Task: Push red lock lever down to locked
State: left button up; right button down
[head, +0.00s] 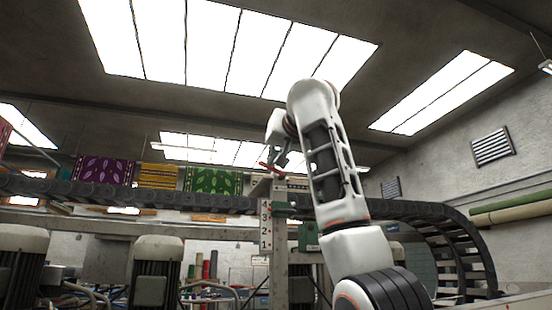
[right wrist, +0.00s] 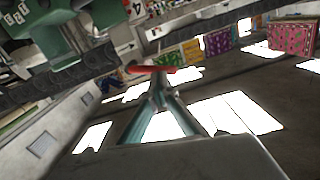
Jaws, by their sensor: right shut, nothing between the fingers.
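The red lock lever (head: 271,167) is a thin red bar at the top of a grey post (head: 280,245), and it looks slanted in the head view. My right gripper (head: 279,160) is shut and empty, reaching down from above right to beside the lever. In the right wrist view, the red lever (right wrist: 150,69) lies across the picture just beyond the closed fingertips (right wrist: 158,84). I cannot tell whether they touch it. The lever's pivot is not clear. My left gripper is not in view.
A white plate with numbers (head: 265,226) is on the post, with a green box (head: 308,236) to its right. A black cable chain (head: 150,197) runs across behind. Grey motors (head: 157,265) stand at lower left. Patterned rugs (head: 103,169) hang behind. Space above the post is open.

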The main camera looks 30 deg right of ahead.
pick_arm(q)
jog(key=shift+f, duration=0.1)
pick_arm(e)
jog(key=shift+w+f+n, duration=0.15)
jog(key=shift+f+n, duration=0.2)
jog(key=shift+n, duration=0.05)
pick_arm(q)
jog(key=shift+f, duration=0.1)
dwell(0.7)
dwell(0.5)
